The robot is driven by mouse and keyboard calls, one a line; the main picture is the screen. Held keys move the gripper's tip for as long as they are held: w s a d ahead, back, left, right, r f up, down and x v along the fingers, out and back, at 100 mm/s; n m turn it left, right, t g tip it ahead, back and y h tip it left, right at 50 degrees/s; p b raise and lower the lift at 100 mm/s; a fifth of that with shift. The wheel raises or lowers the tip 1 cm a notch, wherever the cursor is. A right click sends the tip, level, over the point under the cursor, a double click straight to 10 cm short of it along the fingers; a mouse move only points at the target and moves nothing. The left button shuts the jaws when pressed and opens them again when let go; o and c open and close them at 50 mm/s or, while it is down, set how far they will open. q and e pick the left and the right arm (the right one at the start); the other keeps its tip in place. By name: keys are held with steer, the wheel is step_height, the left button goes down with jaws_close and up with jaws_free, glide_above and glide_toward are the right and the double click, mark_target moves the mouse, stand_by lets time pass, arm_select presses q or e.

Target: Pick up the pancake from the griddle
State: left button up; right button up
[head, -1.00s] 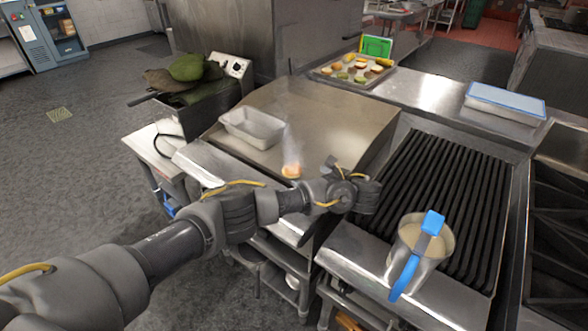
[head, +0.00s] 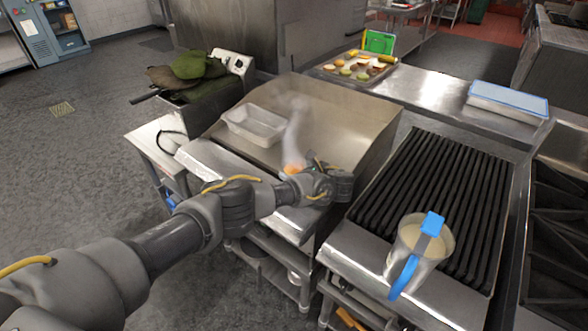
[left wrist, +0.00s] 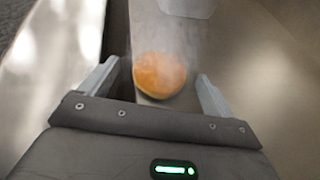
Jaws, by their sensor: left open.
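The pancake (head: 292,170) is a small orange-brown disc on the flat steel griddle (head: 325,120), near its front edge, with steam rising from it. In the left wrist view the pancake (left wrist: 159,75) lies ahead of and between the two fingers. My left gripper (left wrist: 162,82) is open and empty, its fingers spread to either side of the pancake. In the head view my left wrist (head: 318,184) is just right of the pancake and partly covers it; the fingertips are hard to make out there. My right gripper is not in view.
A metal pan (head: 254,125) sits on the griddle behind and left of the pancake. A ridged grill (head: 440,195) is to the right, with a metal jug (head: 418,250) with blue parts at its front. A tray of food (head: 352,67) stands on the back counter.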

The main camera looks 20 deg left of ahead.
arm_select(q)
steer(key=c, duration=1.1)
steer(key=shift+c, duration=0.2)
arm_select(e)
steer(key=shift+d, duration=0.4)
